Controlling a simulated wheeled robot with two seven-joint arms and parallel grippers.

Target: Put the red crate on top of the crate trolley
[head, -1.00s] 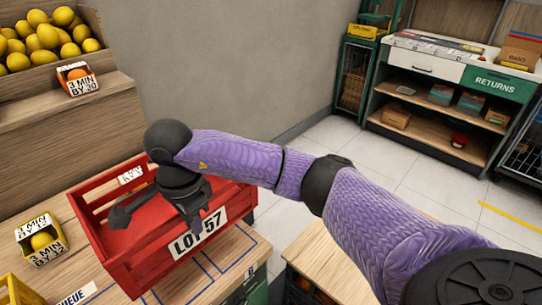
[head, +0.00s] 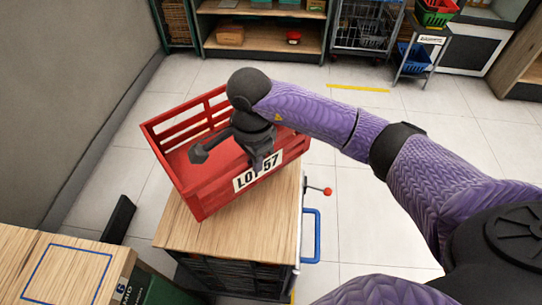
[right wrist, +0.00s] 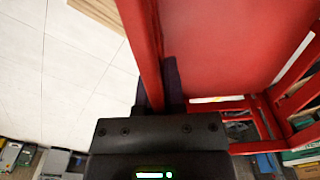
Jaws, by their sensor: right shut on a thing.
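The red crate (head: 212,196), labelled "LOT 57", is held by my right gripper (head: 260,158). The gripper is shut on the crate's near wall, and in the right wrist view its fingers (right wrist: 160,88) straddle the red rim. The crate looks about level and empty. In the head view its near side overlaps a wooden-topped unit with a blue handle, which looks like the crate trolley (head: 235,244). The far part of the crate reaches past the top, over the floor. I cannot tell whether it touches the top. My left gripper is not in view.
A wooden counter (head: 40,262) with a blue outline is at the lower left. A red-knobbed lever (head: 326,191) and blue handle (head: 312,236) stick out on the unit's right. Shelves (head: 262,38) and a basket stand (head: 418,58) are at the back. Floor between is clear.

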